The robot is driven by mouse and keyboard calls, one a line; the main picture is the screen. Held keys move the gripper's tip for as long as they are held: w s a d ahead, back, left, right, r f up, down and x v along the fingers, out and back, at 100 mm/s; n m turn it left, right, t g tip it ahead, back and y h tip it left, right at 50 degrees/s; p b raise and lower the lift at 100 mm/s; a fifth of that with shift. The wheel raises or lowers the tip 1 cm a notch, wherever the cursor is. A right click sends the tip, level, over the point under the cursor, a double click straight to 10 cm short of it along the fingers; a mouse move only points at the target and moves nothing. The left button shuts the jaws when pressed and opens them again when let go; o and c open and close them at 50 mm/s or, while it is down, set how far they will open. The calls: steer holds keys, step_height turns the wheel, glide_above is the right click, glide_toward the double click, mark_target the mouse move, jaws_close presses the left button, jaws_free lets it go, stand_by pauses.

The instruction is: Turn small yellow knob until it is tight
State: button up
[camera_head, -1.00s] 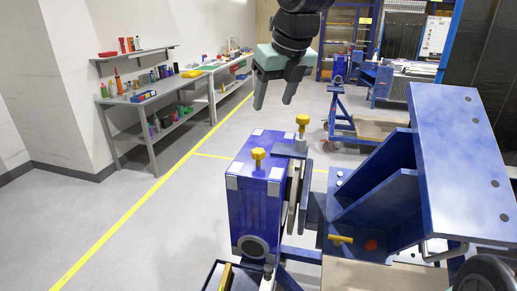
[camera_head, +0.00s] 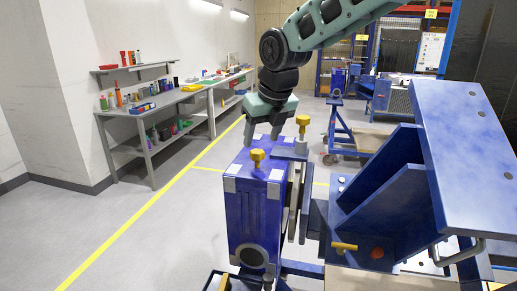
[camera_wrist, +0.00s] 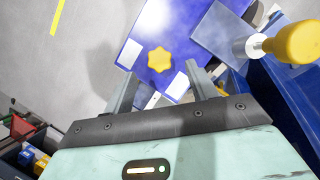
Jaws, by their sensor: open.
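A small yellow star-shaped knob (camera_head: 257,157) stands on top of the blue block (camera_head: 252,210) of the jig. A second yellow knob (camera_head: 303,123) stands higher on a stem just right of it. My gripper (camera_head: 263,136) is open and empty, pointing down above the block, behind the first knob in the head view. In the wrist view the star knob (camera_wrist: 160,60) lies between and a little beyond the open fingertips (camera_wrist: 159,72), apart from them. The second knob (camera_wrist: 295,42) is at the right edge, closer to the camera, outside the fingers.
A large blue angled bracket (camera_head: 390,180) of the jig stands right of the block. Shelves and a grey workbench (camera_head: 165,110) with tools line the left wall. A blue trolley (camera_head: 345,140) stands behind. The floor left of the jig is clear.

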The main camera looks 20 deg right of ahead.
mark_target(258, 151)
steer(key=shift+x, duration=2.25)
steer(key=c, duration=1)
